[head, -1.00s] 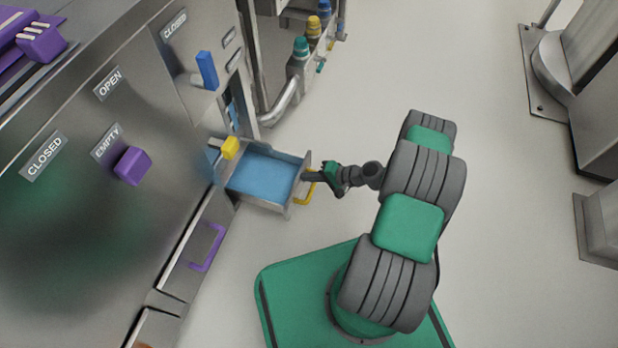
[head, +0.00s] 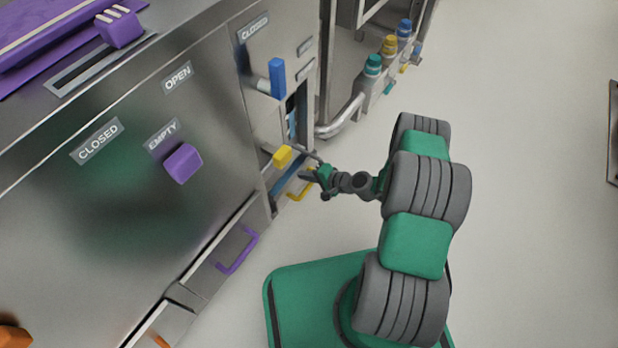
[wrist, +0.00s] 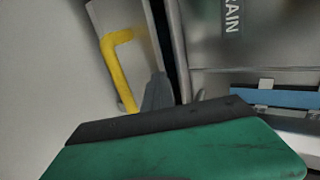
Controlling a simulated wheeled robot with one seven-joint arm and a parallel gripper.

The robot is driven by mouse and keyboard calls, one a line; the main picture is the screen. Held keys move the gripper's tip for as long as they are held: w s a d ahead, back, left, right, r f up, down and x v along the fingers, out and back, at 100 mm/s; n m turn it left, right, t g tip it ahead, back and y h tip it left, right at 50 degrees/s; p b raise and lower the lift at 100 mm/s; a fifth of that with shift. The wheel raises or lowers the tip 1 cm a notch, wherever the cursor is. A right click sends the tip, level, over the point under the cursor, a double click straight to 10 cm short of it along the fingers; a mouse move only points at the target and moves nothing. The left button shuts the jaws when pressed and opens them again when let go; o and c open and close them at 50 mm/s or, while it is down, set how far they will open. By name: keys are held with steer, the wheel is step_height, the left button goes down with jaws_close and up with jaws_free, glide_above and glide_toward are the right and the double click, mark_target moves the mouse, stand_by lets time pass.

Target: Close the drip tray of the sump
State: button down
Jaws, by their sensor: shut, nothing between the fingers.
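The drip tray (head: 284,184) is a drawer with a blue inside and a yellow handle (head: 303,191), low on the steel machine. Only a narrow strip of its blue inside shows in the head view, so it stands slightly out. My gripper (head: 308,176) is shut and empty at the tray's front, beside the yellow handle. Whether it touches the front is hard to tell. In the wrist view the yellow handle (wrist: 119,62) is at the upper left, with a dark gap beside the tray front; my green gripper body hides the lower part.
A yellow knob (head: 283,156) sticks out just above the tray, and a blue lever (head: 277,78) is higher up. A drawer with a purple handle (head: 238,252) is at the near left. Bottles (head: 372,68) stand on a side rack.

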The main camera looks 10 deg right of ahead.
steer(key=shift+w+r, duration=0.1)
steer(key=shift+w, duration=0.2)
steer(key=s+d+f+p+v, duration=0.15)
steer(key=p+v, duration=0.25)
steer(key=v, duration=1)
steer(key=a+r+n+g+h+p, duration=0.3)
steer(key=r+p, duration=0.7)
steer(key=r, duration=0.9)
steer(key=a+r+n+g+h+p, duration=0.1)
steer(key=r+n+g+p, duration=0.25)
steer(key=r+p, duration=1.1)
steer(key=s+r+h+p, duration=0.1)
steer(key=s+r, duration=0.3)
steer(key=r, duration=0.7)
steer(key=s+a+r+n+t+h+p, duration=0.1)
steer(key=s+r+p, duration=0.3)
steer(key=r, duration=0.8)
steer(key=s+a+r+n+h+p, duration=0.1)
steer(key=s+r, duration=0.4)
steer(key=r, duration=0.7)
steer(key=shift+h+p, duration=0.7)
steer(key=shift+p, duration=0.5)
steer(key=shift+r+n, duration=0.1)
steer(key=shift+n, duration=0.15)
